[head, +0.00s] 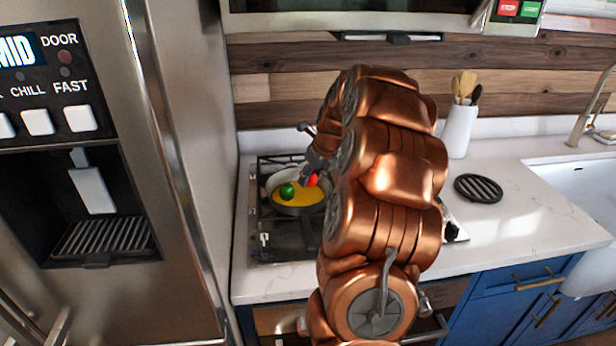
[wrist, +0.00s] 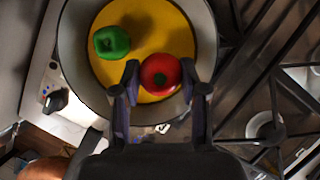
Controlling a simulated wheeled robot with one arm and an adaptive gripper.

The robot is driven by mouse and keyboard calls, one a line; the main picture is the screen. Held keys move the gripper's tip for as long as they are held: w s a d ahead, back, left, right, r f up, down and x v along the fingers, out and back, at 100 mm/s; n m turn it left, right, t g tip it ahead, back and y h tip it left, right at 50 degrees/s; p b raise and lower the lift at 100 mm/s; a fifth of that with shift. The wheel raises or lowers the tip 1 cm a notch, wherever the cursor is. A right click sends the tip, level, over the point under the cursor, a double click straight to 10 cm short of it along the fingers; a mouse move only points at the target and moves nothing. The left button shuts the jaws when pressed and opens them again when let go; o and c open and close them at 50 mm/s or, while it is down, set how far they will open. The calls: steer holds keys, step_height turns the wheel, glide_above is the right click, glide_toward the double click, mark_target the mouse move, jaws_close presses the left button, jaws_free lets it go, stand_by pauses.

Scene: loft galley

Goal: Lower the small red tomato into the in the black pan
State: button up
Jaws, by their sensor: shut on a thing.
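The small red tomato (wrist: 160,75) is between the fingers of my gripper (wrist: 160,80) in the wrist view. It also shows in the head view (head: 313,180), partly hidden by the gripper (head: 309,176). The pan (wrist: 207,42) looks grey, with a yellow inside. In the head view the pan (head: 299,211) sits on the stove. The tomato is over the near right part of the pan in the wrist view. I cannot tell whether it touches the bottom. My gripper is shut on it.
A green pepper or apple (wrist: 111,42) lies in the pan, left of the tomato. Black stove grates (wrist: 275,85) surround the pan. The steel fridge (head: 185,150) stands close on the left. A round black trivet (head: 478,188) lies on the counter, by a white utensil holder (head: 459,131).

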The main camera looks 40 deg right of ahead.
mark_target(312, 185)
steer(key=shift+f+b, duration=0.45)
steer(key=shift+f, duration=1.7)
stand_by(1.4)
steer(key=o, duration=1.1)
steer(key=shift+o, duration=0.2)
steer(key=v, duration=1.2)
